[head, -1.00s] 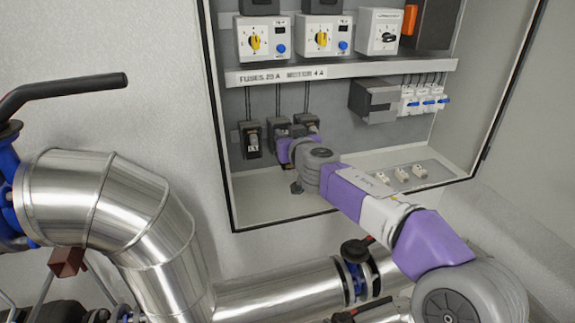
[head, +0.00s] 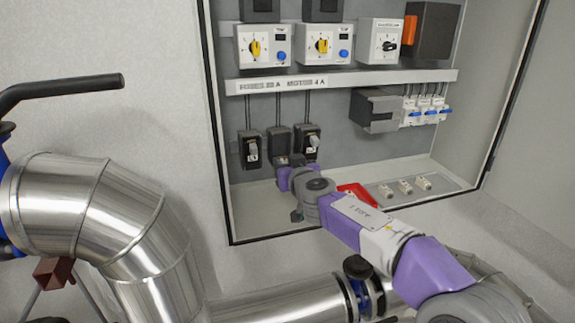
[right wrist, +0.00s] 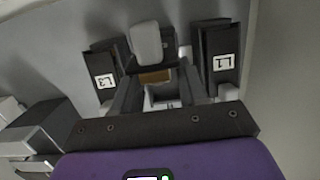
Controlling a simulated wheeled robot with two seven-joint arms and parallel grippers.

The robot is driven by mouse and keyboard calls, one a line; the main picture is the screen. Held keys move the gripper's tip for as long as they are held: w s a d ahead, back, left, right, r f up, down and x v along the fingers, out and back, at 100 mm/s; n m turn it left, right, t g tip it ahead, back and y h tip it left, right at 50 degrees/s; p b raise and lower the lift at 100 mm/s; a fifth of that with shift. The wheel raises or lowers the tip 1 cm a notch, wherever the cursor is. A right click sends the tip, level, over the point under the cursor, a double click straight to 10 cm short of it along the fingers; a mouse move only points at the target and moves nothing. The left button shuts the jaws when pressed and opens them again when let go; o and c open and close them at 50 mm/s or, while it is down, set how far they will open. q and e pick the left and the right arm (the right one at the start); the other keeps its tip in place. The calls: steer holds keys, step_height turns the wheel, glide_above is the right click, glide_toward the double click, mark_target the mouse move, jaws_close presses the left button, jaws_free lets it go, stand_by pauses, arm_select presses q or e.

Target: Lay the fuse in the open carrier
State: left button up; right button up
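The open fuse carrier is the middle of three black carriers (head: 279,140) on the cabinet's back wall. In the right wrist view its pale grey handle (right wrist: 146,42) sticks out. A short tan-brown bar (right wrist: 155,76) lies across the carrier just below the handle; it looks like the fuse, but I cannot be sure. My right gripper (head: 285,168) is just in front of and below the middle carrier. In the right wrist view its dark fingers stand apart on either side of the carrier, with no clear grip on anything. My left gripper is out of view.
Carriers L1 (right wrist: 222,62) and L3 (right wrist: 105,80) stand close on both sides. A red bin or tray (head: 357,197) shows behind my right arm. Several pale fuses (head: 404,187) sit on a plate on the cabinet floor. A labelled ledge (head: 390,77) runs above.

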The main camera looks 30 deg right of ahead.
steer(key=shift+o, duration=0.9)
steer(key=shift+r, duration=0.15)
steer(key=v, duration=1.2)
